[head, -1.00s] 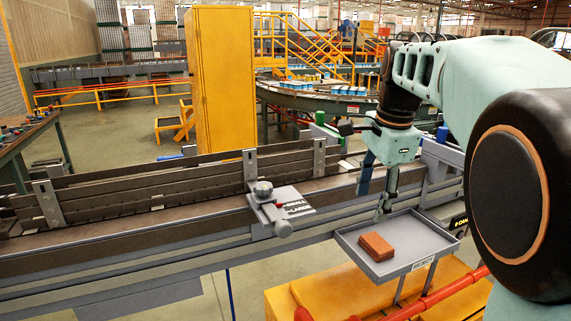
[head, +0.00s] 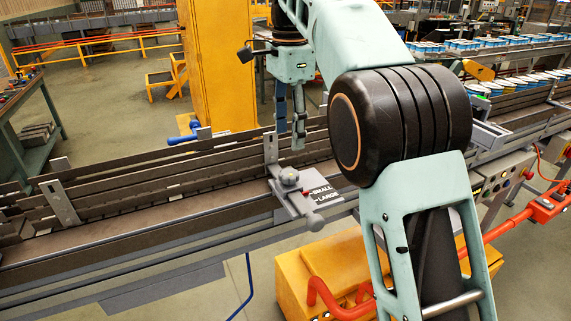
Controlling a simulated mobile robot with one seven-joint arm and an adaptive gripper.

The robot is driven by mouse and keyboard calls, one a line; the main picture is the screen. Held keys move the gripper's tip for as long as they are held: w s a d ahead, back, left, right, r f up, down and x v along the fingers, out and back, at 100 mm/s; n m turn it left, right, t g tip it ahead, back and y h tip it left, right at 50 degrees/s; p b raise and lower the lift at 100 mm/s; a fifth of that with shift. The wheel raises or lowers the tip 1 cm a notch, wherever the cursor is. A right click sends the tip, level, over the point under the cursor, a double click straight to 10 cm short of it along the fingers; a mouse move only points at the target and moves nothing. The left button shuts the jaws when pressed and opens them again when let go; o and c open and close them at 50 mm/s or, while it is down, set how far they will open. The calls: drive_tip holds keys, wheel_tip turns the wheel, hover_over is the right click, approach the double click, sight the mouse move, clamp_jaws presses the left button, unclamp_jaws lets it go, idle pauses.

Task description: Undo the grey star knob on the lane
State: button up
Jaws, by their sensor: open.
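The grey star knob (head: 289,177) sits on a grey clamp bracket (head: 290,198) at the near edge of the conveyor lane (head: 230,217). A label plate (head: 325,199) reading SMALL and LARGE lies just right of it, with a small red pointer between them. My gripper (head: 289,135) points down with two fingers apart and nothing between them. In the picture it is just above the knob, with a gap between fingertips and knob. I cannot tell its exact depth relative to the knob.
Guide rails (head: 150,180) run along the lane, with an upright bracket (head: 271,152) close behind the knob. A grey round-ended handle (head: 314,220) sticks out in front. A yellow cabinet (head: 216,70) stands beyond. My arm covers the lane's right part.

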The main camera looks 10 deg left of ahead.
sight(289, 172)
wheel_tip(289, 172, down, 10)
drive_tip(key=shift+r+b, duration=0.1)
drive_tip(key=shift+b, duration=0.5)
drive_tip(key=c, duration=1.2)
drive_tip(key=shift+o, duration=0.2)
